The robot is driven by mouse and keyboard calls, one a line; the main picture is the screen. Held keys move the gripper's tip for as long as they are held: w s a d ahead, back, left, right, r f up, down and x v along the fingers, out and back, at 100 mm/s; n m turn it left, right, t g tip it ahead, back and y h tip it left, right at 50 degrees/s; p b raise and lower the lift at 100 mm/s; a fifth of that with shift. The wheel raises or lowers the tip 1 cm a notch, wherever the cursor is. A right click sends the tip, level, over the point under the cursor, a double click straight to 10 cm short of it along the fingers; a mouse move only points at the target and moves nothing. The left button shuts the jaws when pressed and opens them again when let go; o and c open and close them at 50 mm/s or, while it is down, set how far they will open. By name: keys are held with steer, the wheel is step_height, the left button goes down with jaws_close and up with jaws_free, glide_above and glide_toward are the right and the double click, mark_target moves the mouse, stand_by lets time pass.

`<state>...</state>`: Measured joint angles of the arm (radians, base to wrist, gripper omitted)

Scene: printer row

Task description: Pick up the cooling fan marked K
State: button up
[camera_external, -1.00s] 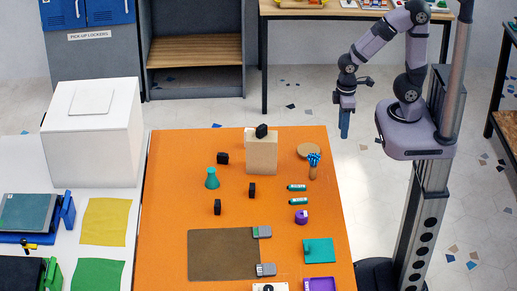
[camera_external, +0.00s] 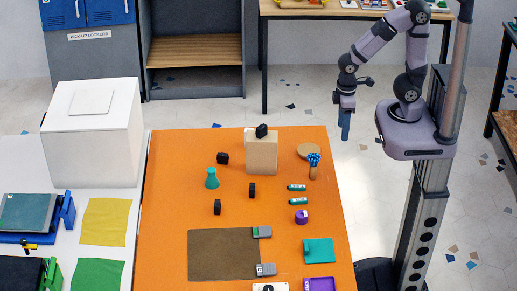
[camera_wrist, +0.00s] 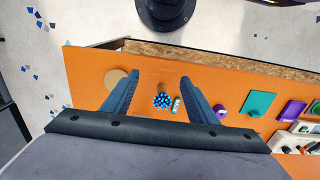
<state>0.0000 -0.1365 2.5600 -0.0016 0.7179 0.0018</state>
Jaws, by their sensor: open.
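Several small black blocks that may be cooling fans show in the external view. One (camera_external: 222,158) is left of the tan box, one (camera_external: 252,190) lies in front of the box, and one (camera_external: 217,207) lies further forward on the left. Another black piece (camera_external: 262,131) sits on top of the tan box (camera_external: 262,155). No letter K is legible on any of them. My gripper (camera_external: 345,125) hangs beyond the right edge of the orange table, apart from all of them. In the wrist view my gripper (camera_wrist: 157,76) is open and empty, and no black block shows between its fingers.
The orange table (camera_external: 170,240) also bears a green cone (camera_external: 211,178), a blue-topped bundle (camera_external: 313,160), two green-and-white cylinders, a purple piece (camera_external: 301,217), a teal square (camera_external: 318,250) and a brown mat (camera_external: 222,255). A white box (camera_external: 92,140) stands left.

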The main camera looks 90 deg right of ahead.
steer(key=w+a+f+t+y+b, duration=0.1)
steer(key=w+a+f+t+b, duration=0.15)
steer(key=w+a, duration=0.45)
steer(key=w+a+f+t+b, duration=0.1)
steer(key=w+a+f+t, duration=0.2)
steer(key=w, duration=0.9)
steer(key=w+a+f+t+y+b, duration=0.15)
steer(key=w+a+f, duration=0.25)
steer(key=w, duration=0.5)
steer(key=t+h+b, duration=0.3)
steer(key=t+b, duration=0.1)
steer(key=t, duration=0.2)
glide_toward(219, 203)
steer(key=shift+w+f+m, duration=0.4)
steer(key=shift+w+f, duration=0.4)
steer(key=shift+w, duration=0.2)
steer(key=shift+w+a+f+h, duration=0.15)
steer(key=shift+w+f+h, duration=0.05)
steer(key=shift+h, duration=0.15)
steer(key=shift+t, duration=0.3)
steer(key=shift+p+x, duration=0.5)
steer(key=shift+x, duration=0.6)
steer(key=shift+w, duration=0.1)
steer(key=shift+f+p+x, duration=0.1)
steer(key=shift+p+x, duration=0.35)
steer(key=shift+x, duration=0.8)
steer(key=shift+f+p+x, duration=0.15)
steer(key=shift+p+x, duration=0.3)
steer(key=shift+x, duration=0.8)
